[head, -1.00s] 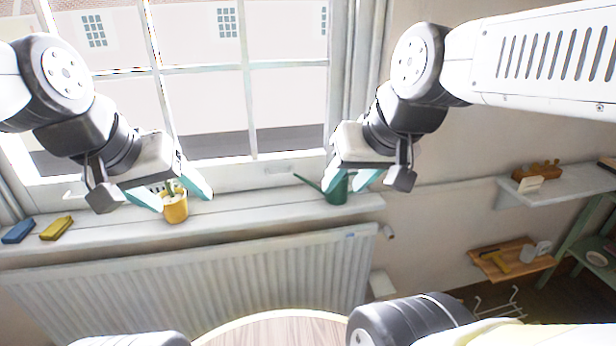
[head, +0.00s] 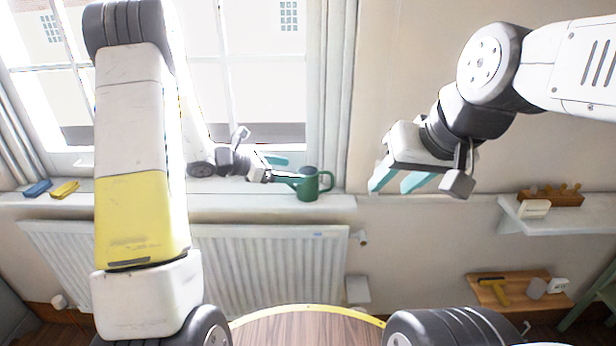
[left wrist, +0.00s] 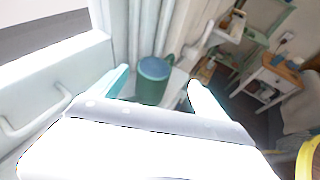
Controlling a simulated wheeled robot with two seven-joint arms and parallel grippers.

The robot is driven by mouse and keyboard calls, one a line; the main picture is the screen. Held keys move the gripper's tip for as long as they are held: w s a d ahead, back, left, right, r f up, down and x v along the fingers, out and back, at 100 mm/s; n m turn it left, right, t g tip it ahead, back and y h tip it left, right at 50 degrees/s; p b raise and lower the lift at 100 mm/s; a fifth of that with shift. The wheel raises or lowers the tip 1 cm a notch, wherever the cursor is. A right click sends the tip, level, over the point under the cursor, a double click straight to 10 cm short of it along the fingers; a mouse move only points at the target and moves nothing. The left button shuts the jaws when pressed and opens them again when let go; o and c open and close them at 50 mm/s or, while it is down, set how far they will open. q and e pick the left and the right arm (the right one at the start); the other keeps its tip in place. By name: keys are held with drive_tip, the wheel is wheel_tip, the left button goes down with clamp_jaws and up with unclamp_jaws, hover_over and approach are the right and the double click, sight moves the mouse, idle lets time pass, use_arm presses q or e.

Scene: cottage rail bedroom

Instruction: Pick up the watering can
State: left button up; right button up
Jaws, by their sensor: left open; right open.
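The green watering can (head: 308,184) stands upright on the right part of the windowsill (head: 338,203), its handle to the right and its spout to the left. My left gripper (head: 281,168) is open just left of the can, reaching along the sill towards it. In the left wrist view the can (left wrist: 153,80) shows between and beyond the two open fingers (left wrist: 155,92), and I see no grip on it. My right gripper (head: 395,180) is open and empty in front of the wall, right of the can.
A blue block (head: 38,188) and a yellow block (head: 65,189) lie at the sill's left end. A radiator (head: 270,265) is below the sill. A shelf (head: 560,215) and a wooden board with tools (head: 515,290) are at the right.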

sight(304, 172)
use_arm(q)
drive_tip(key=shift+w+a+f+n+t, duration=0.15)
drive_tip(key=shift+w+f+n+t, duration=0.15)
drive_tip(key=shift+w+f, duration=0.3)
drive_tip(key=shift+f, duration=0.1)
drive_tip(key=x, duration=0.7)
drive_tip(key=shift+d, duration=0.35)
drive_tip(key=shift+r, duration=0.1)
clamp_jaws()
drive_tip(key=shift+r, duration=0.1)
